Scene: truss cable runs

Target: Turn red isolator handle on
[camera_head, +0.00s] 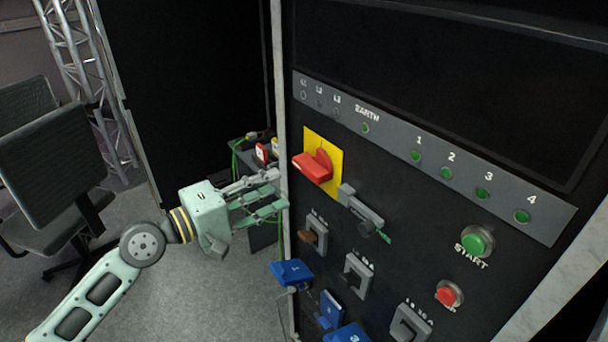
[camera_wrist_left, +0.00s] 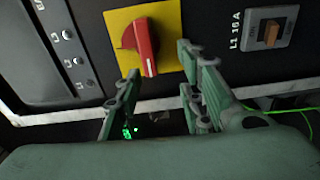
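The red isolator handle (camera_head: 317,167) sits on a square yellow plate (camera_head: 337,181) near the upper left of the black panel. Its lever lies sideways, pointing left in the head view. In the left wrist view the handle (camera_wrist_left: 146,45) is ahead, roughly in line with the gap between my fingers. My left gripper (camera_head: 281,189) is open and empty, just left of the handle and slightly below it, at the cabinet's left edge. In the wrist view its fingers (camera_wrist_left: 160,62) are spread, with no visible contact with the handle. My right gripper is in neither view.
Breakers (camera_head: 313,236), blue sockets (camera_head: 291,272), a green START button (camera_head: 477,242) and a red button (camera_head: 449,294) are lower. A chair (camera_head: 52,160) and a truss (camera_head: 80,70) stand left.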

